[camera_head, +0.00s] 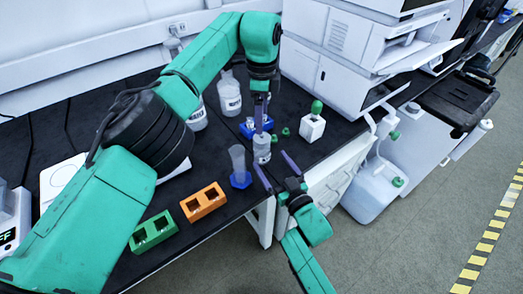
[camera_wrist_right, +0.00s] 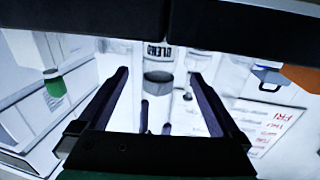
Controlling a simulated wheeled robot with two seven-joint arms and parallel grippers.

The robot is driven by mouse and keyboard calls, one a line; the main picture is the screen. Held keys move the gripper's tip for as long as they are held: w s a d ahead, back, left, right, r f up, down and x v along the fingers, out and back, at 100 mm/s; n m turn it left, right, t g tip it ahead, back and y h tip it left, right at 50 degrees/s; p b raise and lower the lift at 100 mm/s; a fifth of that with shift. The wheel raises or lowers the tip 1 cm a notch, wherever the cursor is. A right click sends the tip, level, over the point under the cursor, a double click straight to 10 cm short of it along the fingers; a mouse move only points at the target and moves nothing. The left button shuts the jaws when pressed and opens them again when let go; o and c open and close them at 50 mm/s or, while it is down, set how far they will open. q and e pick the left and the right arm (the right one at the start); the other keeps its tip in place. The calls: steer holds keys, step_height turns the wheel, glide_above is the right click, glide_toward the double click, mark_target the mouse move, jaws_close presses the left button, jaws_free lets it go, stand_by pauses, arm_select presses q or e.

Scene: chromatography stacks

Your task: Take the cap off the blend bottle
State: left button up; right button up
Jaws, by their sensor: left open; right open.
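The blend bottle (camera_head: 262,150) stands upright near the front edge of the black bench. It also shows in the right wrist view (camera_wrist_right: 158,75), with its label partly visible between the fingers. My left gripper (camera_head: 263,125) points down from above at the bottle's top and is open. My right gripper (camera_head: 276,170) is open at the bench's front edge. Its fingers point at the bottle, one toward each side; whether they touch it I cannot tell.
A blue hexagonal-based cylinder (camera_head: 239,167) stands left of the bottle. Small green caps (camera_head: 285,132) and a white block with a green bulb (camera_head: 312,127) are to its right. Orange (camera_head: 203,202) and green (camera_head: 153,232) racks lie front left. Larger bottles (camera_head: 230,95) stand behind.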

steer(key=x, duration=0.5)
steer(key=shift+w+a, duration=0.1)
steer(key=shift+w, duration=0.1)
jaws_close()
arm_select(q)
steer(key=shift+o, duration=0.4)
steer(key=shift+d, duration=0.15)
steer(key=w+d+f+m+t+h, duration=0.2)
steer(key=d+m+t+h, duration=0.2)
steer(key=d+m+h, duration=0.8)
steer(key=s+d+r+m+t+h, duration=0.35)
steer(key=d+r+m+t, duration=0.2)
steer(key=d+r, duration=0.55)
steer(key=s+a+n+t+y, duration=0.1)
steer(key=s+a+t+y, duration=0.15)
steer(key=t, duration=0.35)
arm_select(e)
steer(key=shift+s, duration=0.1)
arm_select(q)
steer(key=n+g+y, duration=0.2)
steer(key=y, duration=1.3)
glide_toward(262, 139)
steer(key=x, duration=0.9)
steer(key=shift+w, duration=0.15)
jaws_close()
